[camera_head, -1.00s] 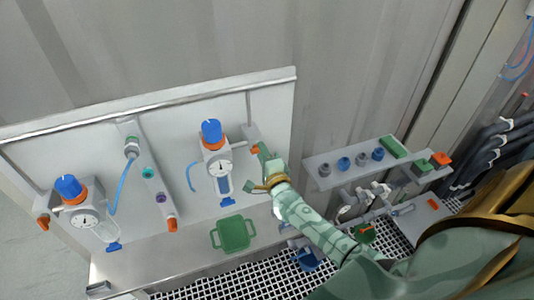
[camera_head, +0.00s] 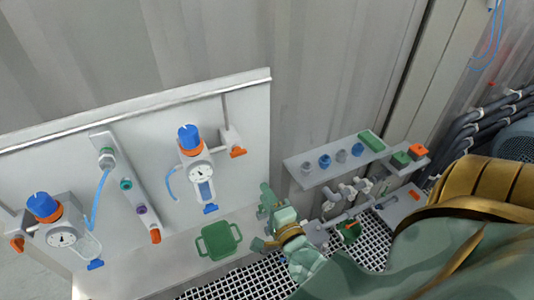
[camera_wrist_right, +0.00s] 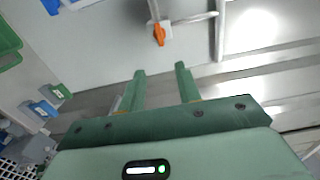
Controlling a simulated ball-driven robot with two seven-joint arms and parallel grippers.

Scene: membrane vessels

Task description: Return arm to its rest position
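My right gripper (camera_head: 261,215) is in front of the lower right part of the white panel (camera_head: 245,105), beside the green tray (camera_head: 219,240). In the right wrist view its two fingers (camera_wrist_right: 160,70) are apart with nothing between them. An orange-handled valve (camera_head: 238,152) sits on the panel above the gripper, clear of it. It also shows beyond the fingertips in the right wrist view (camera_wrist_right: 159,34). My right forearm is bent back toward my body at the lower right. My left gripper is not in view.
Two blue-topped regulators with gauges (camera_head: 194,150) (camera_head: 62,218) are on the panel. A grey shelf (camera_head: 310,172) with small round fittings and green and orange blocks is to the right. Pipework (camera_head: 345,200) lies below it, close to my right arm, above a grated floor (camera_head: 215,290).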

